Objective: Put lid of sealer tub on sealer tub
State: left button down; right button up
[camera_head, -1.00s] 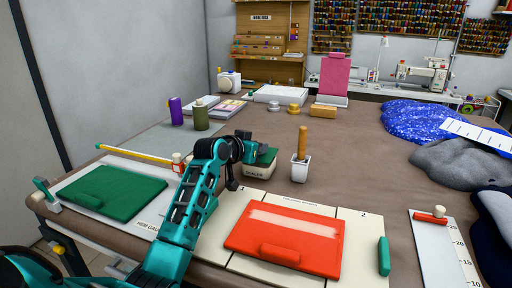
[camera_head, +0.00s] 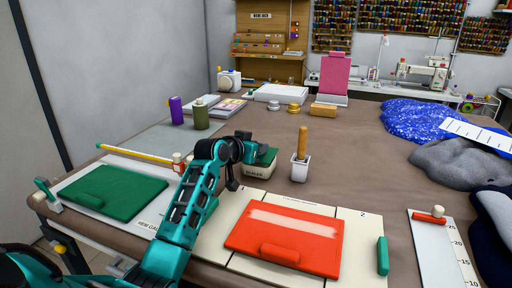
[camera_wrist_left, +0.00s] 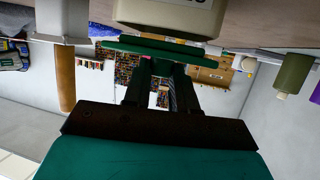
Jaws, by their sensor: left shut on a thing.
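The sealer tub (camera_head: 258,171) is a small cream-white tub with a dark label, standing on the table just past the cream board. It also shows in the upside-down left wrist view (camera_wrist_left: 170,14). The green lid (camera_head: 267,156) is at the top of the tub; in the left wrist view the lid (camera_wrist_left: 150,48) lies along the tub's rim. I cannot tell whether it is fully seated. My left gripper (camera_head: 251,154) is shut on the lid, and its dark fingers (camera_wrist_left: 160,72) reach to it in the wrist view. My arm hides part of the tub's left side. My right gripper is not in view.
A white pot (camera_head: 300,170) with a wooden handle stands close to the tub's right. A red bag (camera_head: 290,238) lies in front and a green one (camera_head: 112,192) to the left. Olive (camera_head: 201,117) and purple (camera_head: 176,110) bottles stand behind left.

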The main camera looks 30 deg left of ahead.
pick_arm(q)
jog(key=shift+f, duration=0.65)
jog(key=shift+c, duration=0.9)
grip_release()
jog(key=shift+s+r, duration=0.1)
jog(key=shift+s+r+p, duration=0.6)
jog(key=shift+s+r, duration=0.35)
jog(key=shift+s, duration=0.15)
jog(key=shift+r+v, duration=0.3)
jog(key=shift+v, duration=1.1)
jog(key=shift+w, duration=0.15)
jog(key=v, duration=1.3)
